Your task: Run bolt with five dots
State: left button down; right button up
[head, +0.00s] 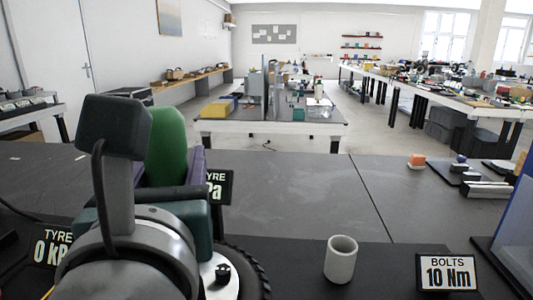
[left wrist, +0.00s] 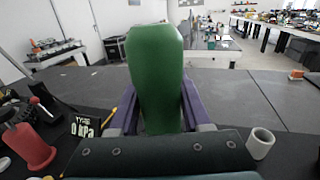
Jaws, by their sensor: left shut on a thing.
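My left gripper (left wrist: 158,112) has its purple fingers closed on either side of a large green rounded handle (left wrist: 155,65), which stands upright. In the head view the green handle (head: 167,145) is partly hidden behind my wrist. Below it, a dark tyre (head: 258,272) surrounds a pale hub (head: 232,290) with a dark bolt (head: 223,272). I cannot make out any dots on the bolt. The lower end of the green tool is hidden. A sign (head: 447,273) reads "BOLTS 10 Nm". My right gripper is not in view.
A grey cup (head: 341,260) stands right of the tyre. A tyre sign (left wrist: 84,124) reads 0 kPa, beside a red object (left wrist: 28,147). A blue-edged panel (head: 515,225) is at far right. An orange block (head: 416,161) sits farther back. The middle of the grey table is clear.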

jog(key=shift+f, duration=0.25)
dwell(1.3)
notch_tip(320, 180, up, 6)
jog(key=p, duration=0.5)
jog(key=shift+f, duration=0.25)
